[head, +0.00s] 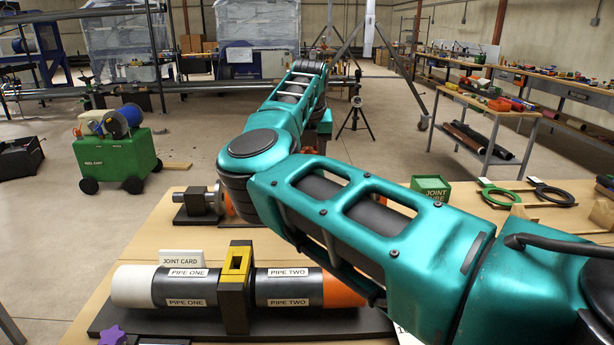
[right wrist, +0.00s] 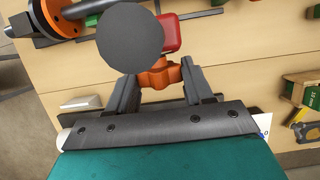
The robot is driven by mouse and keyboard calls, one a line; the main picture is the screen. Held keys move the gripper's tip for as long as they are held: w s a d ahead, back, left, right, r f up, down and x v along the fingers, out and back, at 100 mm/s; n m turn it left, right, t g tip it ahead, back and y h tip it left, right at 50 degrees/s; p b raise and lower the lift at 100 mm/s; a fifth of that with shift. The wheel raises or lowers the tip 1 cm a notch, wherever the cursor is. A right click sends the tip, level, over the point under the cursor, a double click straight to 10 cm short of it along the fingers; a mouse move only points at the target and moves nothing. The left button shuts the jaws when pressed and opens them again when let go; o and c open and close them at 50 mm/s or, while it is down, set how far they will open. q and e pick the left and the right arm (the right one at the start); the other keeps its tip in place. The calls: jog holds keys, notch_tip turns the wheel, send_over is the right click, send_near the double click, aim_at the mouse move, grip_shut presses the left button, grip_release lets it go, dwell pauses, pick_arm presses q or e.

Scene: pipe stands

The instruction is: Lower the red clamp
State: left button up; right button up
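The red clamp (right wrist: 172,33) shows at the top of the right wrist view, partly behind a round dark grey disc (right wrist: 118,45). An orange lobed knob (right wrist: 158,75) sits just below it and fills the gap between the fingers of my right gripper (right wrist: 160,80), which appear to touch it on both sides. In the head view my teal right arm reaches forward over the table. The right fingertips are hidden there. My left gripper is in neither view.
A joined pipe (head: 180,287) with a yellow-topped black clamp (head: 236,264) lies on a dark base in front. Another pipe stand (head: 196,203) stands behind it.

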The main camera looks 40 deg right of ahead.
jog(key=p+v, duration=0.2)
jog(key=v, duration=0.4)
dwell(0.4)
jog(key=v, duration=1.3)
